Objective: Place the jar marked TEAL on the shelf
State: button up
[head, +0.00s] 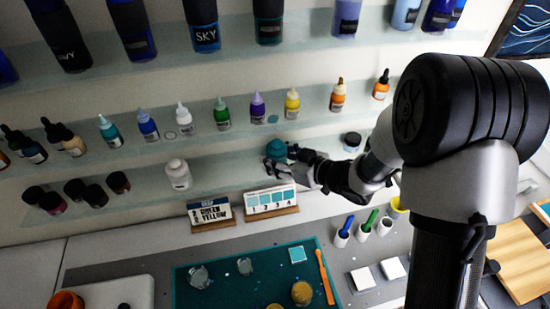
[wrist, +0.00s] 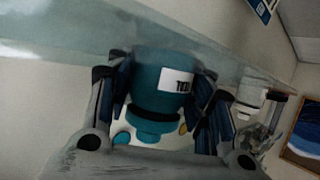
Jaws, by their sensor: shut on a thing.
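The teal jar (head: 277,150) is at the lowest glass shelf (head: 225,176) in the head view, between a white bottle and a dark-lidded jar. In the wrist view the teal jar (wrist: 160,85) fills the middle, with a white label whose visible letters start with TE. Its narrower teal cap points down in that picture. My gripper (head: 280,165) is shut on the jar, with a finger on each side in the wrist view (wrist: 163,100). The shelf's glass (wrist: 70,45) runs close to the jar's base. I cannot tell whether the base touches it.
A white bottle (head: 178,174) stands left of the jar, and a dark-lidded jar (head: 351,141) stands to the right. Dropper bottles line the shelf above. Two sample cards (head: 271,199) (head: 210,213) stand below. A teal mat (head: 215,300) with cups lies on the bench.

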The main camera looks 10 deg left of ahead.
jog(key=shift+s+d+r, duration=0.1)
jog(key=shift+s+d, duration=0.05)
jog(key=shift+d, duration=0.1)
jog(key=o, duration=1)
jog(key=shift+a+f, duration=0.2)
jog(key=shift+f, duration=0.05)
jog(key=o, duration=0.3)
jog(key=shift+d, duration=0.1)
jog(key=shift+r, duration=0.25)
jog(key=p+v, duration=0.1)
jog(key=v, duration=1.1)
jog(key=shift+p, duration=0.35)
